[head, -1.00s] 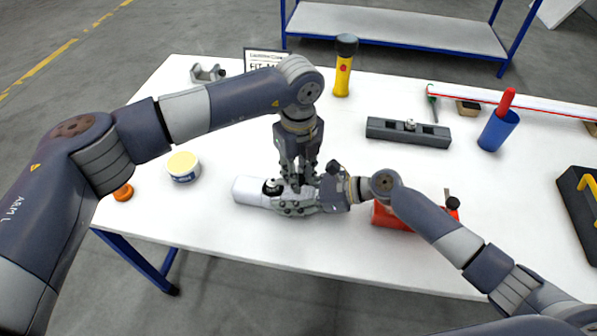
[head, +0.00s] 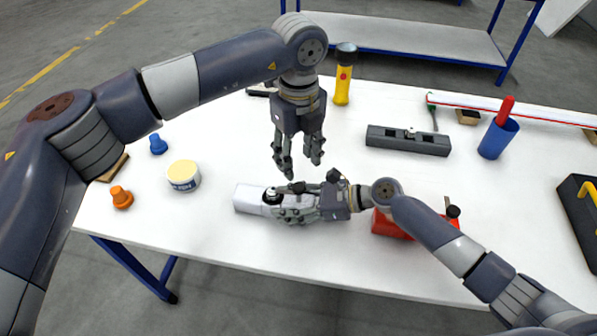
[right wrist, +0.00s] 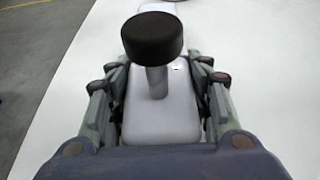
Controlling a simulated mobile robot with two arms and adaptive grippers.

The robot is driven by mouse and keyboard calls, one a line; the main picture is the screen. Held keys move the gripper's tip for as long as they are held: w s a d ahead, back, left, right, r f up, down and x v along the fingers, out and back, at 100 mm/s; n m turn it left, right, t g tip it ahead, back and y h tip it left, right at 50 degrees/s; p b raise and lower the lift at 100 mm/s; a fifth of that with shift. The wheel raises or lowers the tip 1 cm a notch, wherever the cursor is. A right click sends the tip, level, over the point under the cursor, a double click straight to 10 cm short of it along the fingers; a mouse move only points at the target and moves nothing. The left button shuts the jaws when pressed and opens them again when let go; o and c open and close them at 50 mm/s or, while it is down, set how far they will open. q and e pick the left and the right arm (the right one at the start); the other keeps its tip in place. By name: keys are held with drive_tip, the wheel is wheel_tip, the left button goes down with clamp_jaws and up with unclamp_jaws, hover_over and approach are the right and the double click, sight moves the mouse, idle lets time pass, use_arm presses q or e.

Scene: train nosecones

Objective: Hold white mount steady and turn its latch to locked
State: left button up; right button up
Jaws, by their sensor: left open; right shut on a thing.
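The white mount (head: 248,198) lies on the table near its front edge. My right gripper (head: 283,204) is shut on it from the right, with fingers along both sides. In the right wrist view the white mount (right wrist: 160,120) sits between the fingers of the right gripper (right wrist: 158,88). A black round knob (right wrist: 152,38) on a grey post stands on the mount; it looks like the latch. I cannot tell whether it is locked. The knob also shows in the head view (head: 271,195). My left gripper (head: 301,166) is open and empty, above and behind the mount, apart from it.
A red block (head: 388,224) lies under my right arm. A white tub (head: 184,176), an orange cone (head: 121,197) and a blue cone (head: 158,144) stand at left. A grey rail (head: 408,140), yellow flashlight (head: 343,80) and blue cup (head: 498,138) stand behind. The front centre-left is clear.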

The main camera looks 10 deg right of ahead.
drive_tip(key=shift+f, duration=0.1)
use_arm(q)
wheel_tip(320, 180, up, 4)
drive_tip(key=shift+f, duration=0.1)
use_arm(e)
drive_tip(key=o, duration=1.2)
